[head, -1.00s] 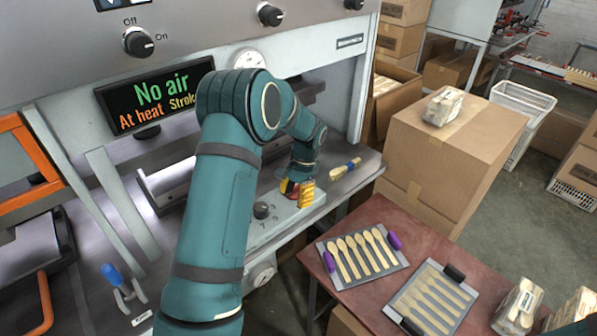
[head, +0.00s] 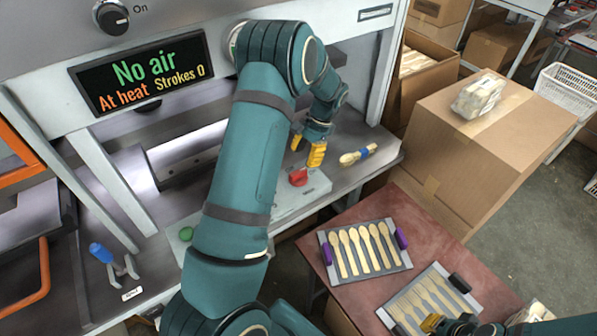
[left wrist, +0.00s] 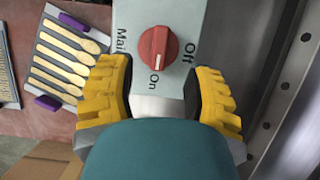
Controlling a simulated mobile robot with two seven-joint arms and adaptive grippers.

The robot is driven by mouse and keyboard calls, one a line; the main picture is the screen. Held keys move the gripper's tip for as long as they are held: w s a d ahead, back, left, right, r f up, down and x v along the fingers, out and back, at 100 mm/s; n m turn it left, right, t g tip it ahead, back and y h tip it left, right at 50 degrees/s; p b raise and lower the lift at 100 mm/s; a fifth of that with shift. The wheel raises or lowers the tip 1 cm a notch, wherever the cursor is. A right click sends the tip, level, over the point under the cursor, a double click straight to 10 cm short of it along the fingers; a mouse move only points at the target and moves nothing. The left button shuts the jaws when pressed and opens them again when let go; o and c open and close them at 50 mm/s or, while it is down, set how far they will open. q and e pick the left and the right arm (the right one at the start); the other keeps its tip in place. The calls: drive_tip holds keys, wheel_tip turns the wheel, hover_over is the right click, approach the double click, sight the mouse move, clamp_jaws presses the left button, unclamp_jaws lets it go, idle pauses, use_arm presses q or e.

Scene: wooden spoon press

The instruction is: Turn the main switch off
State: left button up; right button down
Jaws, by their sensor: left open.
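The main switch is a red rotary knob (left wrist: 158,57) on a grey control box (left wrist: 133,12) labelled Main, On and Off. In the left wrist view its pale mark runs up and down, in line with the word On; Off is to the right. The red knob also shows in the head view (head: 298,177). My left gripper (head: 306,150) is open and empty, just behind and above the knob, its yellow fingers apart from it. In the left wrist view the left gripper (left wrist: 165,98) has one finger either side, below the knob. My right gripper (head: 434,323) is only partly visible.
A display (head: 150,74) reads No air, At heat, Strokes 0. A wooden spoon bundle (head: 357,155) lies on the bench beyond the box. A large carton (head: 455,138) stands right.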

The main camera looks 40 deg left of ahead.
sight(299, 171)
use_arm(q)
drive_tip(key=x, duration=0.6)
drive_tip(key=shift+s+f, duration=0.15)
drive_tip(key=shift+f, duration=0.1)
clamp_jaws()
